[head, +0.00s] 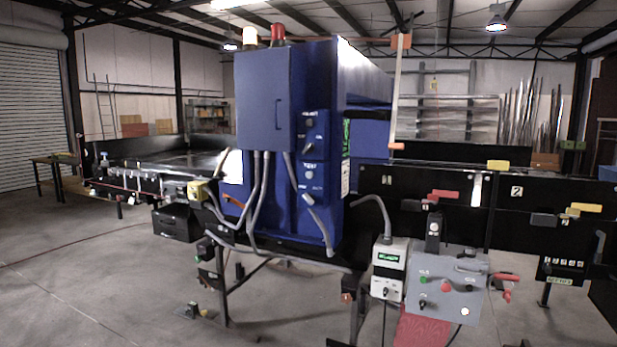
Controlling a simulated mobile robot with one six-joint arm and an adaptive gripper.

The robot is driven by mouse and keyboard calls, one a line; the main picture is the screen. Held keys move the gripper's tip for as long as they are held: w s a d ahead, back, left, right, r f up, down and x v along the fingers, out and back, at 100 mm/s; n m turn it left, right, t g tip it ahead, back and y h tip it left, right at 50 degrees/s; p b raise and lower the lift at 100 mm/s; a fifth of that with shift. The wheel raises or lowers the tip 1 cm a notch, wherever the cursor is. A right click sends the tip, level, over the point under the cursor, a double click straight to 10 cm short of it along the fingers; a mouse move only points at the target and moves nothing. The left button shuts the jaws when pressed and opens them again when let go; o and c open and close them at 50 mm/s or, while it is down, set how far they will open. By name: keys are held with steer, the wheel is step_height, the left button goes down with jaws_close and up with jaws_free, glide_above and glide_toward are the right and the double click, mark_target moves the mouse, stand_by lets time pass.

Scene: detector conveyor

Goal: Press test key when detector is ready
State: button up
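The detector (345,75) is a large blue machine standing over the conveyor in the middle of the head view. On its narrow front panel, a dark round control (309,122) sits at the top. A further small control (308,198) sits lower. A pale amber lamp (250,38) and a red lamp (278,33) stand on top; I cannot tell for sure whether either is lit. My gripper is not in view.
A blue door cabinet (266,98) juts out left of the panel, with grey conduits hanging below. A white box with a green display (389,270) and a grey control box (447,287) stand at the front right. The conveyor (180,165) runs left. Open floor (90,280) lies front left.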

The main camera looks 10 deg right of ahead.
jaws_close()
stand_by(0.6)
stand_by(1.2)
